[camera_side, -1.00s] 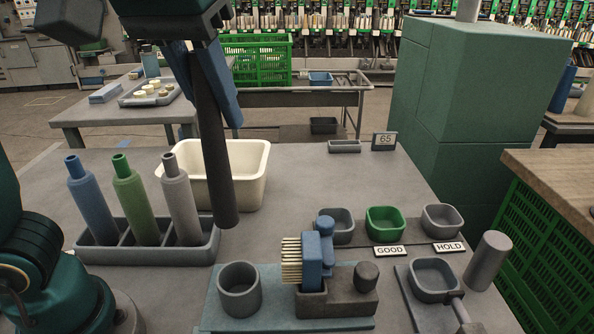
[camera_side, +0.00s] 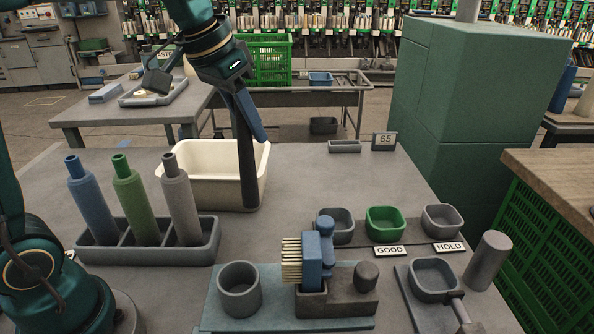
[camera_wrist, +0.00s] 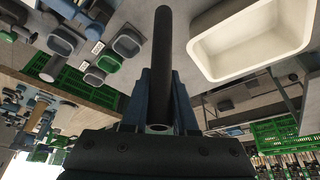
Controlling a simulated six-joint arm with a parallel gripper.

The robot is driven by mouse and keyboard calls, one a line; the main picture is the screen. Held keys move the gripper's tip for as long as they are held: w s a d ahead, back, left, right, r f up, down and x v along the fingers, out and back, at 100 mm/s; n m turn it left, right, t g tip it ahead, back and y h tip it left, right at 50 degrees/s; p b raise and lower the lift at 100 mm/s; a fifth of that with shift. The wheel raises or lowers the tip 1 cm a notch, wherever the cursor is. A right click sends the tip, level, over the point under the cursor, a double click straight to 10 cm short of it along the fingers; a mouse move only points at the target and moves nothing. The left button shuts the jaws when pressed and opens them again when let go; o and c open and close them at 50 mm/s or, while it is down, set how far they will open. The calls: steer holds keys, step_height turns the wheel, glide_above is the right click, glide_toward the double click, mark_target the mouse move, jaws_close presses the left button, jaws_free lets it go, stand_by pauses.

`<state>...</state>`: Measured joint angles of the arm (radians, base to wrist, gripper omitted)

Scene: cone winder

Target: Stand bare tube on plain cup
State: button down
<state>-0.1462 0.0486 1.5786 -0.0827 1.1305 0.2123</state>
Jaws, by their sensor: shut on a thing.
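My gripper (camera_side: 249,128) has blue fingers and is shut on a bare dark grey tube (camera_side: 246,170). The tube hangs nearly upright in front of the right end of the cream bin. Its lower end is low over the table; I cannot tell whether it touches. In the wrist view the tube (camera_wrist: 163,45) runs away from between the fingers (camera_wrist: 160,88). A plain round grey cup (camera_side: 240,302) stands on the teal plate at the front, apart from the tube. A squarish grey cup (camera_side: 338,237) stands behind the brush; I see no label on it.
The cream bin (camera_side: 205,194) is behind the tube. A rack (camera_side: 150,256) with blue, green and grey tubes stands left. A brush block (camera_side: 318,262) sits right of the round cup. Green (camera_side: 385,232) and grey (camera_side: 443,232) cups stand right. The table centre is clear.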

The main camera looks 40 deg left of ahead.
steer(key=w+d+f+m+h, duration=0.1)
steer(key=w+d+f+m, duration=0.2)
steer(key=w+d, duration=0.7)
steer(key=shift+w+f+m+h, duration=0.15)
steer(key=shift+w+m+h, duration=0.25)
steer(key=shift+w, duration=0.65)
steer(key=shift+f, duration=0.45)
steer(key=shift+f, duration=1.45)
steer(key=shift+f, duration=0.7)
